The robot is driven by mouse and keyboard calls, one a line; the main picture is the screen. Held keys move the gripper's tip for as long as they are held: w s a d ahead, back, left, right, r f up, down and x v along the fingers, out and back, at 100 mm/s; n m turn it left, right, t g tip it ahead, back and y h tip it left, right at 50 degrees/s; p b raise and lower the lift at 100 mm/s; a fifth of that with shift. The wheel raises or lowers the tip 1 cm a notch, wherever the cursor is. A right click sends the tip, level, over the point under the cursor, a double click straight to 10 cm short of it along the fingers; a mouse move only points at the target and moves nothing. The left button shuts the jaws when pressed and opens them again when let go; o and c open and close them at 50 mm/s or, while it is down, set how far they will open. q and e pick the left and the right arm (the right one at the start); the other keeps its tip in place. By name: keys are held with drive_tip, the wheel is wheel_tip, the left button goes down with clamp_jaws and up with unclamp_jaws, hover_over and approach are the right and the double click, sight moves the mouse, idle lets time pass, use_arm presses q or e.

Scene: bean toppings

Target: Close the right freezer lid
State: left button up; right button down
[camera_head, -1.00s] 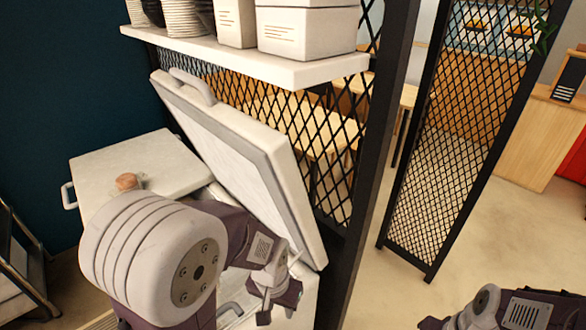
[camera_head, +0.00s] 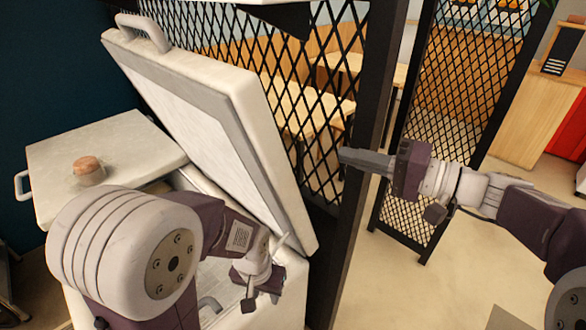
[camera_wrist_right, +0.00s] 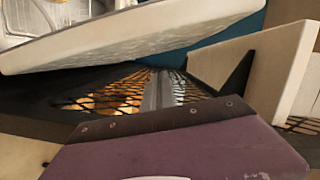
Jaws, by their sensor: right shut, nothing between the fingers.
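The right freezer lid (camera_head: 222,150) is a pale slab with a grey inner panel. It stands open, tilted up and leaning back towards the mesh partition, with its handle (camera_head: 145,30) at the top. In the right wrist view the lid (camera_wrist_right: 130,38) crosses the upper left. My right gripper (camera_head: 345,156) is shut and empty, to the right of the lid by the black post, apart from the lid in the head view. My left gripper (camera_head: 262,288) is low over the freezer opening, in front of the lid's lower part. Its jaws are too unclear to read.
The left freezer lid (camera_head: 120,140) lies flat, with a small jar (camera_head: 88,170) on it. The black mesh partition (camera_head: 300,110) and its post (camera_head: 362,150) stand behind the lid. A shelf (camera_head: 240,8) is overhead. Open floor (camera_head: 455,275) lies to the right.

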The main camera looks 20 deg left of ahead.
drive_tip(key=a+p, duration=0.1)
drive_tip(key=a, duration=0.2)
drive_tip(key=a+f+p, duration=0.1)
drive_tip(key=a, duration=0.3)
drive_tip(key=a+p, duration=0.1)
drive_tip(key=a, duration=0.3)
drive_tip(key=shift+s+a+f, duration=0.15)
drive_tip(key=shift+f, duration=0.25)
drive_tip(key=shift+s+a+f, duration=0.1)
drive_tip(key=shift+s, duration=0.25)
drive_tip(key=shift+w, duration=0.1)
drive_tip(key=shift+f, duration=0.1)
